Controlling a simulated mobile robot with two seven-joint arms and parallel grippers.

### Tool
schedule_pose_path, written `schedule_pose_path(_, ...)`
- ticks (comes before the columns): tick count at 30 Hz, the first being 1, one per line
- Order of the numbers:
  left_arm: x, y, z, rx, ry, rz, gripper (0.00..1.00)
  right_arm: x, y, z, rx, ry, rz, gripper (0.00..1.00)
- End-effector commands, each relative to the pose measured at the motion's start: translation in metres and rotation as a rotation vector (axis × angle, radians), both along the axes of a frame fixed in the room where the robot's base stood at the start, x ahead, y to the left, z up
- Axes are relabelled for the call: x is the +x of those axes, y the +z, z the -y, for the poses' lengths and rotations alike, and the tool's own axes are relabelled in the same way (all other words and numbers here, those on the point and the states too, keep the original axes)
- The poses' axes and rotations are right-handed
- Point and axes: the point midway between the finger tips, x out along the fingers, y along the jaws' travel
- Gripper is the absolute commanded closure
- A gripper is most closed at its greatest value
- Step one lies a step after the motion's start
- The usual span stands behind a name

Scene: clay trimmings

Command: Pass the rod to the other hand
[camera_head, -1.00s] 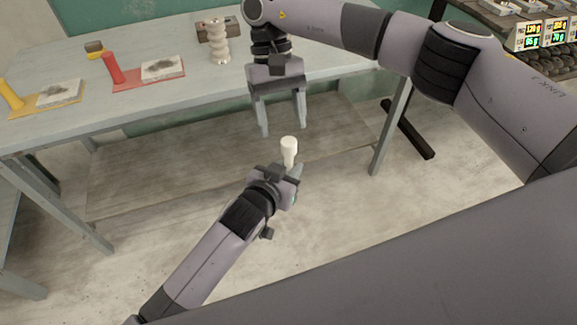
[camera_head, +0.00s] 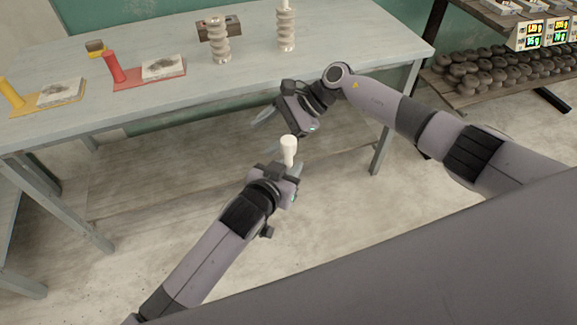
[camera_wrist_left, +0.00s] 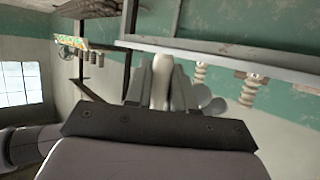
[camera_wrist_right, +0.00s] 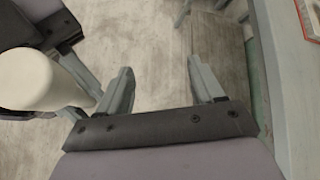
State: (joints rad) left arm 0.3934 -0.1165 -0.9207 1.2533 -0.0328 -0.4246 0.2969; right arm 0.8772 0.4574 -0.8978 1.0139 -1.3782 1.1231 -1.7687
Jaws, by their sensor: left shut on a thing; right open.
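The rod (camera_head: 289,148) is cream-white with a wider rounded top end. My left gripper (camera_head: 287,167) is shut on its lower part and holds it roughly upright in front of the table; the fingers hide that part. In the left wrist view the rod (camera_wrist_left: 162,75) stands between the fingers. My right gripper (camera_head: 266,130) is open and empty just behind and left of the rod's top, its fingers pointing left. In the right wrist view the rod (camera_wrist_right: 38,80) is at the left, outside the open fingers (camera_wrist_right: 160,75).
The grey table (camera_head: 150,95) stands behind both grippers. On it are ribbed stands (camera_head: 220,42) (camera_head: 285,32), a dark block (camera_head: 210,25), a red mat (camera_head: 150,78) and a yellow mat (camera_head: 50,104). A shelf of dark round pieces (camera_head: 505,75) is at the right.

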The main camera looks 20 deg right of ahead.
Motion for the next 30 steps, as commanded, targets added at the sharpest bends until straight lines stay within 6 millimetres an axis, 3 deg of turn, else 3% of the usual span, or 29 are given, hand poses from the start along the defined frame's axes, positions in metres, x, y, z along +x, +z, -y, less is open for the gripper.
schedule_pose_path(1,0.0,0.0,0.0,-0.001,0.0,0.001,1.0,0.0,-0.012,0.011,0.065,-0.134,-0.052,0.33)
schedule_pose_path(5,0.0,0.0,0.0,-0.001,0.0,0.001,1.0,0.009,-0.031,0.047,0.232,-0.486,-0.167,0.33)
schedule_pose_path(11,0.0,0.0,0.0,-0.001,0.0,0.001,1.0,0.009,-0.056,0.139,0.495,-1.021,-0.32,0.33)
schedule_pose_path(18,0.0,0.0,0.0,-0.001,0.0,0.001,1.0,-0.017,-0.069,0.259,0.788,-1.52,-0.393,0.33)
schedule_pose_path(23,0.0,0.0,0.0,-0.001,0.0,0.001,1.0,-0.044,-0.07,0.322,0.968,-1.75,-0.396,0.33)
schedule_pose_path(25,0.0,0.0,0.0,-0.001,0.0,0.001,1.0,-0.062,-0.079,0.323,1.107,-1.832,-0.486,0.33)
schedule_pose_path(30,0.0,0.0,0.0,-0.001,0.0,0.001,1.0,-0.1,-0.11,0.262,1.467,-1.923,-0.913,0.33)
